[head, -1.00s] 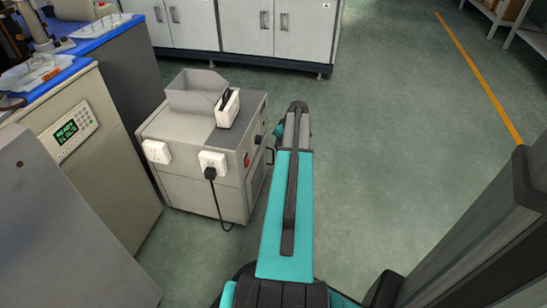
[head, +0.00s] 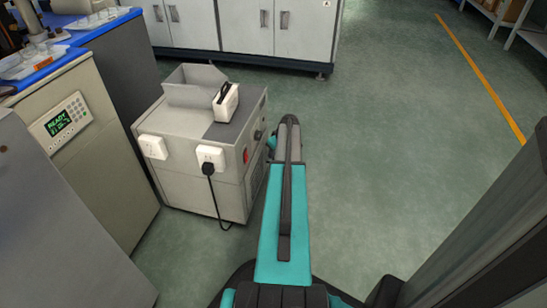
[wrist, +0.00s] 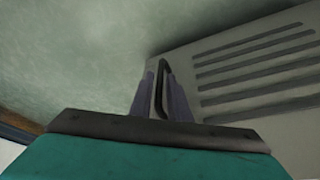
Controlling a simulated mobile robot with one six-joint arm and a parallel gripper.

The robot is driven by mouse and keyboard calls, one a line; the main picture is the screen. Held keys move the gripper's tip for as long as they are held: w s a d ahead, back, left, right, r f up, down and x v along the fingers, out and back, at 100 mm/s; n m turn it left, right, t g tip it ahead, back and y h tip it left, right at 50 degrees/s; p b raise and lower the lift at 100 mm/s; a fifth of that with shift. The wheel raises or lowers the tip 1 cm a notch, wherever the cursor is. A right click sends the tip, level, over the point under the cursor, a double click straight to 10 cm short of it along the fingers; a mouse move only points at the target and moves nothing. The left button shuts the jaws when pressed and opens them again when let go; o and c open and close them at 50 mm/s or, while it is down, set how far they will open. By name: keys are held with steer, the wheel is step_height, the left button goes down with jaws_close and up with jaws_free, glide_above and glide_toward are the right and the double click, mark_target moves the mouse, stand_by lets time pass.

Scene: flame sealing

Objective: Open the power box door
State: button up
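The power box (head: 205,180) is a grey cabinet standing on the floor left of my arm in the head view. Its side door (wrist: 250,85) is a pale panel with several horizontal slots in the wrist view. A thin dark loop handle (wrist: 161,85) stands out from the door's left part. My gripper (wrist: 161,78) has its two fingers apart, one on each side of the handle. I cannot tell whether they touch it. The door looks closed. In the head view my arm hides the handle and gripper.
A black plug (head: 208,168) with a hanging cord is in the box's front socket. A bench with a green-lit panel (head: 60,122) stands to the left. White cabinets (head: 245,25) line the back. The floor (head: 410,130) to the right is clear.

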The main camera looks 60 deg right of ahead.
steer(key=shift+x, duration=0.85)
jaws_close()
stand_by(0.9)
